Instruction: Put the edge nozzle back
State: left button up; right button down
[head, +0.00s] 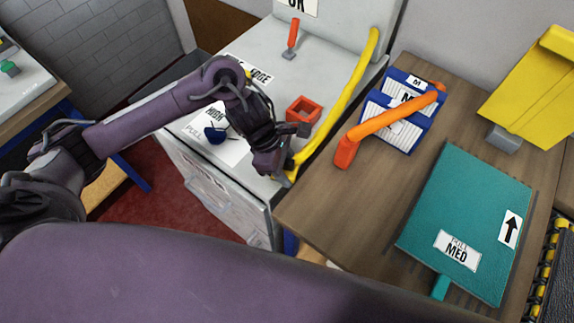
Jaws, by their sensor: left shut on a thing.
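My left gripper (287,160) is over the front right corner of a white machine (172,153), pointing down. Its jaws are shut around the near end of a long yellow curved tube (350,88), which runs up along the machine's right side; the fingers hide part of that end. I cannot tell for sure whether this tube is the edge nozzle. A label ending in "EDGE" (262,77) shows on the machine, partly behind my arm. An open red square holder (304,110) sits on the machine top, just beyond the gripper. My right gripper is not in view.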

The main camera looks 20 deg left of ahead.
pick_arm(q)
jog(key=shift+f+b, duration=0.2)
jog(key=shift+b, duration=0.15)
jog(key=o, duration=0.7)
jog(key=shift+o, duration=1.3)
jog(key=shift+r, duration=0.1)
jog(key=shift+r+p, duration=0.3)
jog(key=v, duration=1.1)
jog(key=shift+r, duration=0.3)
jog(key=shift+a, duration=0.1)
